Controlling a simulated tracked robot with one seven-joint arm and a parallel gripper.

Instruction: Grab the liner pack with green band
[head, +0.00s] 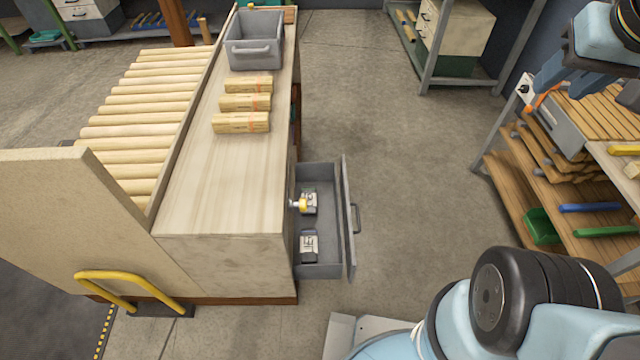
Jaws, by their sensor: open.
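An open grey drawer (321,255) juts from the right side of the wooden bench. In it lie two small dark packs with pale printed tops: a far pack (310,199) with a yellow piece at its left, and a near pack (309,245). I cannot make out a green band on either; they are too small to tell. My gripper (583,88) is at the upper right, open, with blue fingers, partly cut off by the picture edge. It is far from the drawer, in front of the right-hand shelf.
Three wood bundles (241,123) with orange bands and a grey bin (254,42) sit on the bench top (215,190). A roller line (140,110) runs at left. A shelf (525,195) at right holds a green bin (541,226). The floor between is clear.

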